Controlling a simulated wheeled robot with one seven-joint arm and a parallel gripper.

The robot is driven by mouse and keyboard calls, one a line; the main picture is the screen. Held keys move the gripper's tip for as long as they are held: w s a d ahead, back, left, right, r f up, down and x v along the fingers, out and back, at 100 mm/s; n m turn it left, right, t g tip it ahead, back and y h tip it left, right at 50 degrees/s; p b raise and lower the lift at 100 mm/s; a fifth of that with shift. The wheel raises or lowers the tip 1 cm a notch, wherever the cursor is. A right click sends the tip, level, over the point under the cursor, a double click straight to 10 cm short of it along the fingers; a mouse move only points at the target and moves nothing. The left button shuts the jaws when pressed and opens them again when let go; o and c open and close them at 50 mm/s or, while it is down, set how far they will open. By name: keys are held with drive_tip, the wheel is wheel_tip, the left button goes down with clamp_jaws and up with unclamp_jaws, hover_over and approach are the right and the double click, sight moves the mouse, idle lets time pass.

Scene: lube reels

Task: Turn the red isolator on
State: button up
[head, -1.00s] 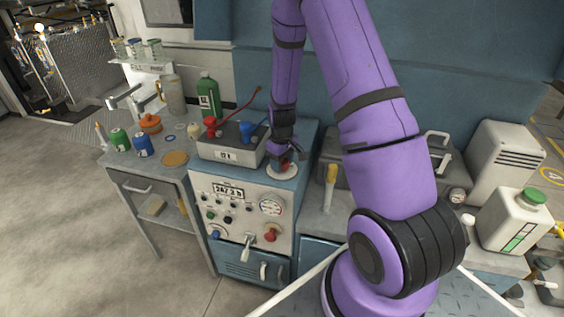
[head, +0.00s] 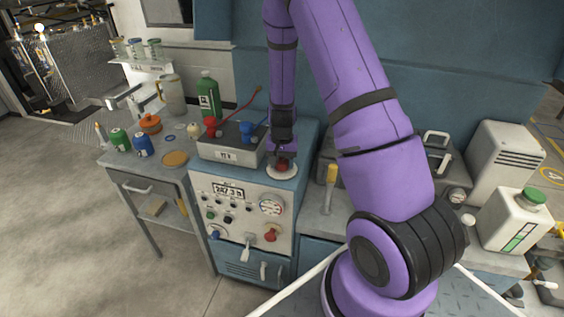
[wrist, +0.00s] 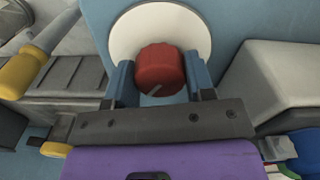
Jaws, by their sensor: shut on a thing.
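The red isolator knob (wrist: 160,70) sits on a round white plate (wrist: 125,35) on top of the blue cabinet. It has a pale pointer line, angled in the wrist view. My gripper (wrist: 156,80) is above the plate with its two blue fingers on either side of the knob, shut on it. In the head view, the knob (head: 282,168) shows as a small red patch under my gripper (head: 282,160), which points straight down. The lower part of the knob is hidden in the wrist view.
A grey battery box (head: 228,143) with red and blue terminals stands left of my gripper. The control panel (head: 243,208) is on the cabinet's front. A yellow-handled tool (head: 331,175) stands to the right. A white jug (head: 512,220) is farther right.

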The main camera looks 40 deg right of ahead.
sight(282, 160)
drive_tip(key=shift+m, duration=1.1)
drive_tip(key=o, duration=0.9)
drive_tip(key=shift+r, duration=0.1)
wheel_tip(282, 160, up, 11)
drive_tip(key=shift+f, duration=0.15)
